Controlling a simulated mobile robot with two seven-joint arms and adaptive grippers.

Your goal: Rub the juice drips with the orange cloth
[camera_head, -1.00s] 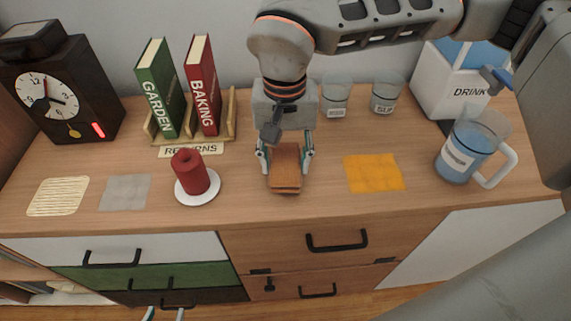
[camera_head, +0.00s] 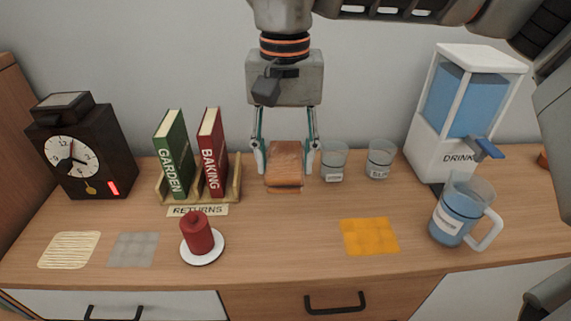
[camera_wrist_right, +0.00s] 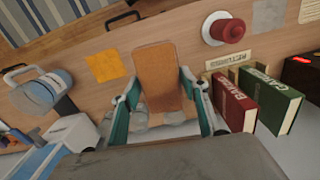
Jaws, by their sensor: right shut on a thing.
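My right gripper (camera_head: 286,170) is shut on the orange cloth (camera_head: 284,160), a brownish-orange folded piece hanging between its fingertips. The cloth also shows in the right wrist view (camera_wrist_right: 158,75), between the teal fingers. It is over the back part of the counter, left of the glasses; I cannot tell whether it touches the top. A flat yellow-orange patch (camera_head: 370,237), which looks like the juice drips, lies on the counter in front and to the right; it also shows in the wrist view (camera_wrist_right: 104,66). The gripper is apart from it. My left gripper is out of view.
Two glasses (camera_head: 333,160) stand right of the gripper. A blue pitcher (camera_head: 458,212) and drink dispenser (camera_head: 465,90) are at right. A book rack (camera_head: 236,185), red candle (camera_head: 197,236), clock (camera_head: 80,150), grey patch (camera_head: 134,249) and cream patch (camera_head: 70,249) are left.

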